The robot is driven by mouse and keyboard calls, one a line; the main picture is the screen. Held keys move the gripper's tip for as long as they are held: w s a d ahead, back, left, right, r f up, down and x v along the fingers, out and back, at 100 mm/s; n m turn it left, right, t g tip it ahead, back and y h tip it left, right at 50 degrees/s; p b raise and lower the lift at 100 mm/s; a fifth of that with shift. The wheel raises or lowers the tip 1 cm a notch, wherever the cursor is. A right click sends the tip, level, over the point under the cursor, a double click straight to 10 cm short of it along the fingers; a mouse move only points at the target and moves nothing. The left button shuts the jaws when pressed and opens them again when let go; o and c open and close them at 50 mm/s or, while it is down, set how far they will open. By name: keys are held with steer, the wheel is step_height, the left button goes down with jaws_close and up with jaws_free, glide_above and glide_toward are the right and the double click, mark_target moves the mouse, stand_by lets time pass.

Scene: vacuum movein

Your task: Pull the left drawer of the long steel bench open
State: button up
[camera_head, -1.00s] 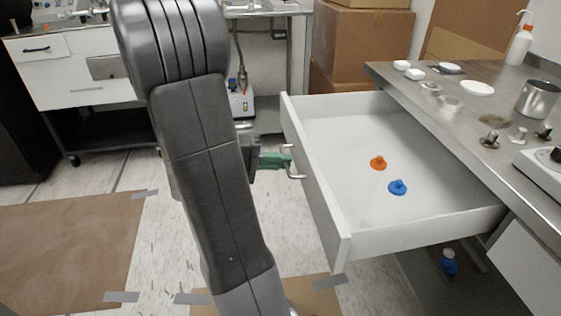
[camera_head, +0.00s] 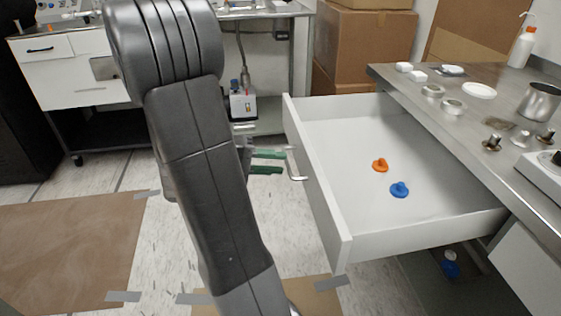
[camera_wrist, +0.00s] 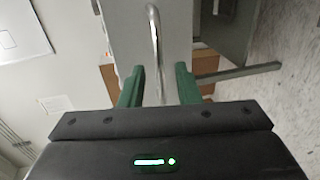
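The white left drawer (camera_head: 330,222) of the long steel bench (camera_head: 412,98) stands far open. Its metal bar handle (camera_head: 294,165) is on the front panel facing my arm. My gripper (camera_head: 282,163), with green fingers, is at the handle. In the wrist view the two fingers of my gripper (camera_wrist: 160,88) are spread apart, with the handle (camera_wrist: 155,50) between them and a gap on both sides. An orange piece (camera_head: 380,165) and a blue piece (camera_head: 400,189) lie inside the drawer.
The bench top holds a steel cup (camera_head: 539,101), a white dish (camera_head: 479,90) and a bottle (camera_head: 521,47). Cardboard boxes (camera_head: 365,50) stand behind the drawer. A second bench (camera_head: 85,82) is at the back left. The floor left of my arm is clear, with a brown sheet (camera_head: 70,250).

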steer(key=p+v, duration=0.2)
steer(key=v, duration=0.9)
steer(key=shift+a, duration=0.35)
steer(key=shift+s, duration=0.1)
steer(key=s+b+x, duration=0.1)
steer(key=b+x, duration=0.1)
steer(key=x, duration=1.1)
steer(key=shift+w+d+b, duration=0.35)
steer(key=shift+w+d, duration=0.05)
steer(key=shift+w, duration=0.2)
